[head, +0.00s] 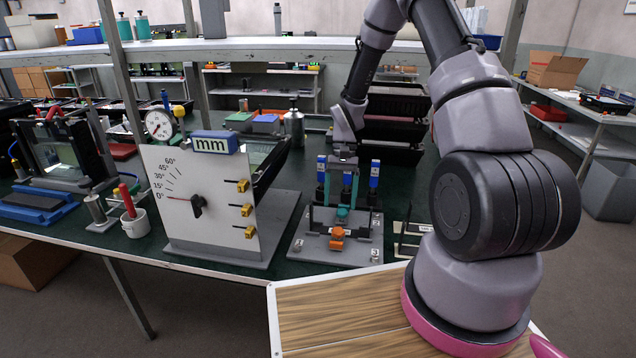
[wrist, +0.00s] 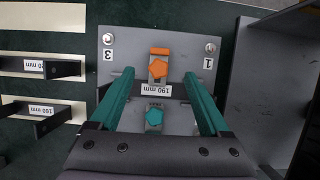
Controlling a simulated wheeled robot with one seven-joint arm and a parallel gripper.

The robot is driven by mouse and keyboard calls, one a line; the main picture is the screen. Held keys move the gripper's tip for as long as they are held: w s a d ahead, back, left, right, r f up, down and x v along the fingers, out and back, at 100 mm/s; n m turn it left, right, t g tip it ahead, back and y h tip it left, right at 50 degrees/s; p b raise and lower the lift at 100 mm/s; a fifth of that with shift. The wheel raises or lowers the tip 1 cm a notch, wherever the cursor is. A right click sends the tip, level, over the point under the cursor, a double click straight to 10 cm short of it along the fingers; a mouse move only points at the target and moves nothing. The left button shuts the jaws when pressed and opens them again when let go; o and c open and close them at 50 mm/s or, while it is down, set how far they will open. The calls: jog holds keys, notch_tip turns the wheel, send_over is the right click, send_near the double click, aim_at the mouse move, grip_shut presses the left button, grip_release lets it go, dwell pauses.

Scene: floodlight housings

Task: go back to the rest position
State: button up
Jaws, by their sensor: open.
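My gripper (head: 341,190) is over the grey fixture plate (head: 372,250) on the green bench. In the wrist view my gripper (wrist: 158,75) has its two teal fingers spread apart. Between them, a dark bar labelled 190 mm (wrist: 154,90) lies across the fixture, with an orange pentagon knob (wrist: 159,69) and a teal pentagon knob (wrist: 154,117) beside it. The fingers look clear of the bar's middle; whether they touch anything is hard to tell. The orange knob also shows in the head view (head: 337,233).
A white gauge panel (head: 190,220) with a blue mm sign (head: 214,142) stands left of the fixture. Blue-topped posts (head: 374,174) rise close to my gripper. Labelled brackets (wrist: 42,68) lie beside the plate. A wood-topped surface (head: 335,310) is in front.

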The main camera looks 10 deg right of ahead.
notch_tip(320, 180, up, 15)
jog(key=d+t, duration=0.1)
jog(key=t, duration=0.2)
jog(key=s+d+r+t, duration=0.15)
jog(key=s+r, duration=0.25)
jog(key=r, duration=0.5)
jog(key=s+r+t, duration=0.3)
jog(key=s+r, duration=0.2)
jog(key=r, duration=0.4)
jog(key=s+r+t, duration=0.3)
jog(key=s+r, duration=0.4)
jog(key=s, duration=0.3)
jog(key=shift+s+d+t, duration=0.15)
jog(key=shift+t, duration=0.2)
